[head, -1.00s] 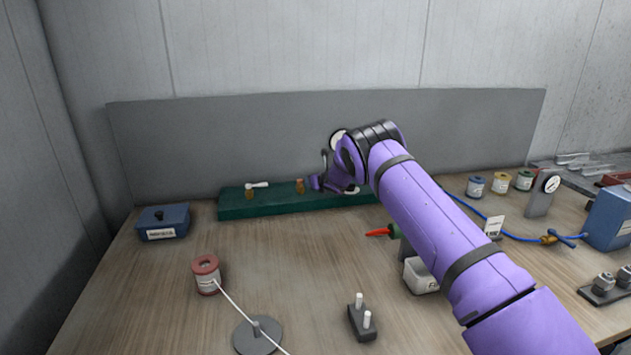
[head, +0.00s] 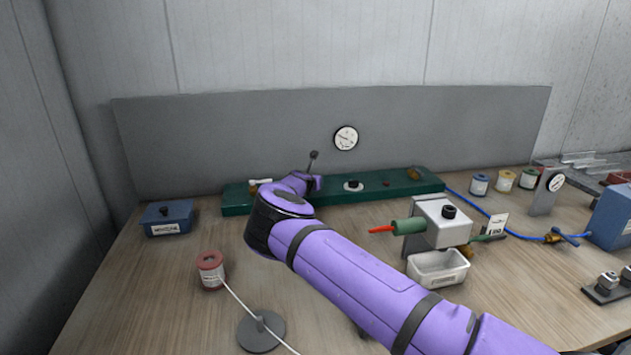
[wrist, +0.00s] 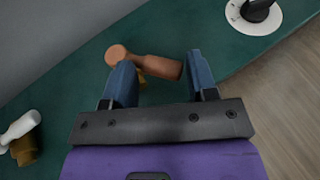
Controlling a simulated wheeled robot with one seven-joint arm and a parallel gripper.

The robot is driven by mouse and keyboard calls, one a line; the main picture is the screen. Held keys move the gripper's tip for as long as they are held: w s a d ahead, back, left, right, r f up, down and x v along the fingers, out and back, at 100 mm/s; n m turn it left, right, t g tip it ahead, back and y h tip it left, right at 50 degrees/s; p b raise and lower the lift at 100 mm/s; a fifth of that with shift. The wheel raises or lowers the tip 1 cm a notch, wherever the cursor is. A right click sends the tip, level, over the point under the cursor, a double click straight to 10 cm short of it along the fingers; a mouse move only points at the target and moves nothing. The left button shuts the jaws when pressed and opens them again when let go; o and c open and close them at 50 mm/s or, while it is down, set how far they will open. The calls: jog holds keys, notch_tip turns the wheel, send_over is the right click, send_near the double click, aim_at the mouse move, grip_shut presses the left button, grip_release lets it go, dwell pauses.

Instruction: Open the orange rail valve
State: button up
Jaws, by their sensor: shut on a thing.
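The orange rail valve (wrist: 152,64) shows in the wrist view as an orange-brown handle with a rounded end on a brass-coloured body, set on the green rail (wrist: 75,75). My gripper (wrist: 160,62) has its two blue fingers on either side of this handle and is shut on it. The handle slants slightly across the picture, its rounded end beyond the left finger. In the head view, my purple wrist covers the valve on the green rail (head: 236,199), so the handle is hidden there.
A white-handled valve (wrist: 20,128) stands left on the rail. A black knob on a white disc (head: 353,185) is to the right, below a gauge (head: 346,138) on the grey back panel (head: 220,140). A white-grey box (head: 442,222) and open tray (head: 438,267) stand right of my arm.

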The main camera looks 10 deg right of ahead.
jog(key=a+m+g+h, duration=0.2)
jog(key=m+h, duration=0.1)
jog(key=shift+s+m+g, duration=0.2)
jog(key=shift+m+g, duration=0.1)
jog(key=shift+a+f+m+g+h, duration=0.15)
jog(key=shift+a+m+g+h, duration=0.35)
jog(key=shift+m+g+h, duration=0.45)
jog(key=shift+s+a+f+m+g+h, duration=0.1)
jog(key=shift+a+m+g+h, duration=0.15)
jog(key=shift+m+g, duration=0.3)
jog(key=o, duration=1.2)
jog(key=shift+o, duration=0.3)
jog(key=shift+r, duration=0.2)
jog(key=shift+s+a+r, duration=0.1)
jog(key=shift+a, duration=0.2)
jog(key=v, duration=1)
